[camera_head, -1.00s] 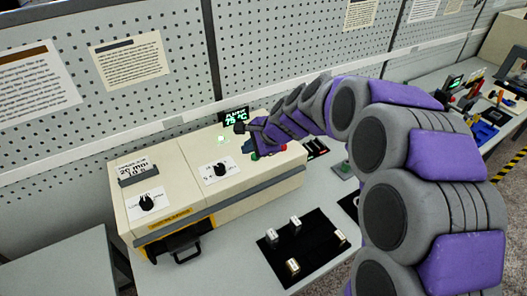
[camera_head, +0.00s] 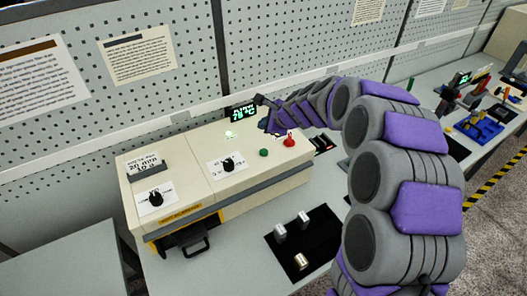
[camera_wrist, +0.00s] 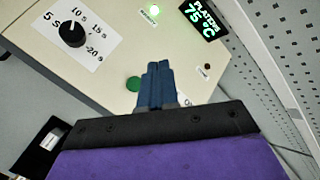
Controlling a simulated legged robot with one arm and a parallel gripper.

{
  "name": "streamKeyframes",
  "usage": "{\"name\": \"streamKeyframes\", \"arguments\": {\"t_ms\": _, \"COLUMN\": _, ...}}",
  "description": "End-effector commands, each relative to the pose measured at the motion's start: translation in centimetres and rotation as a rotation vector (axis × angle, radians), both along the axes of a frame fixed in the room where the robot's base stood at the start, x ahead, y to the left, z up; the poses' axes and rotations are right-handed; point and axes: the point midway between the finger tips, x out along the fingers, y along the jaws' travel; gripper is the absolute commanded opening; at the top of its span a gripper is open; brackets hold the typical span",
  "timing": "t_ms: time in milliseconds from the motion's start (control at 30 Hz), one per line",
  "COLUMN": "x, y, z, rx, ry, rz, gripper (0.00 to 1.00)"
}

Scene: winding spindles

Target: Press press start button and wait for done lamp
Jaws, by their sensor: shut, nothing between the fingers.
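The press is a cream box (camera_head: 205,195) with a sloped panel on the bench at left. A round green button (camera_head: 264,152) sits on its top near the right end; it also shows in the wrist view (camera_wrist: 133,84). A green lamp (camera_wrist: 154,9) glows on the panel. A small dark brownish lamp (camera_wrist: 207,67) is unlit; both lamp labels are too small to read. My gripper (camera_wrist: 159,68) is shut and empty, its blue fingers just right of the green button in the wrist view. In the head view my gripper (camera_head: 262,101) is above the panel's back edge, apart from the button.
A red mushroom knob (camera_head: 289,140) stands right of the green button. A display (camera_wrist: 204,20) reads platen 75 °C. A black dial (camera_wrist: 71,34) is on the panel. A black mat (camera_head: 308,258) with metal pieces lies in front. Pegboard (camera_head: 290,65) rises behind.

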Motion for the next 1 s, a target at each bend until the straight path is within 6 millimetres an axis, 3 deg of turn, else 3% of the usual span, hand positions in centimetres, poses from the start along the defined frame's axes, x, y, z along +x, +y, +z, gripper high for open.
{"name": "streamKeyframes", "arguments": {"t_ms": 800, "x": 0.0, "y": 0.0, "z": -8.0, "rx": 0.000, "ry": 0.001, "rz": 0.001, "gripper": 0.00}}
{"name": "streamKeyframes", "arguments": {"t_ms": 1000, "x": 0.0, "y": 0.0, "z": -8.7, "rx": -0.001, "ry": -0.001, "rz": 0.000, "gripper": 0.00}}
